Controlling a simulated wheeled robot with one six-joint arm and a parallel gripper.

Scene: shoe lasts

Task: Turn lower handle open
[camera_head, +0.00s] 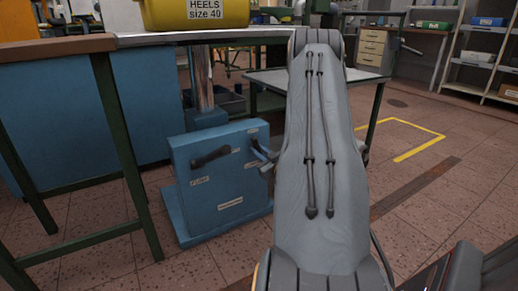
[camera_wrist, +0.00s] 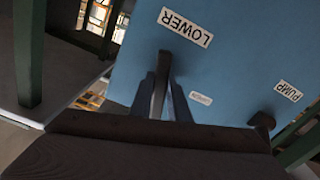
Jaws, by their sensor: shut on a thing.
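The blue control box (camera_head: 220,190) stands on the floor left of my arm, with dark handles on its front. In the wrist view, the dark lower handle (camera_wrist: 163,72) sticks out below the white LOWER label (camera_wrist: 185,27). My gripper (camera_wrist: 162,92) has one finger on each side of this handle and is shut on it. In the head view, the lower handle (camera_head: 259,149) is at the box's upper right. My gripper is mostly hidden there behind my arm.
A dark pump handle (camera_head: 210,157) is on the box's left side. A green-legged table (camera_head: 60,50) stands at the left. A yellow bin (camera_head: 195,14) sits on a worktop above the box. Open floor (camera_head: 440,185) lies at the right.

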